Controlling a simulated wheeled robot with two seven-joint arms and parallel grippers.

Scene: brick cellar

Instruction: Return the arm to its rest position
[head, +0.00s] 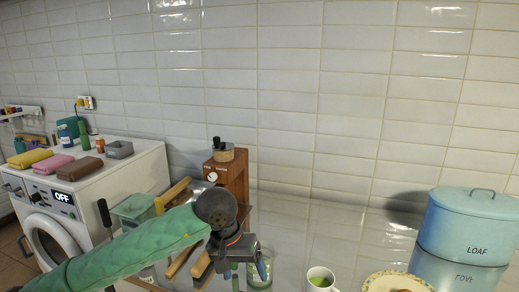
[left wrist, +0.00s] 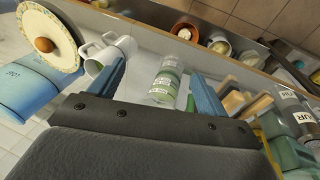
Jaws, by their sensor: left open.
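My left gripper (head: 243,275) is at the bottom middle of the head view, at the end of my green-sleeved arm that comes in from the lower left. In the left wrist view its two blue fingers (left wrist: 158,68) are spread apart with nothing held between them. A clear glass with green bands (head: 260,272) stands close by the gripper. In the left wrist view this glass (left wrist: 166,80) shows beyond the gap between the fingers. My right gripper is not in view.
A white mug (head: 320,280), a plate (head: 372,284) and a blue bread bin (head: 460,225) stand to the right. A wooden box (head: 236,175) stands behind the gripper. A white washing machine (head: 120,185) is at left. The counter's back middle is clear.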

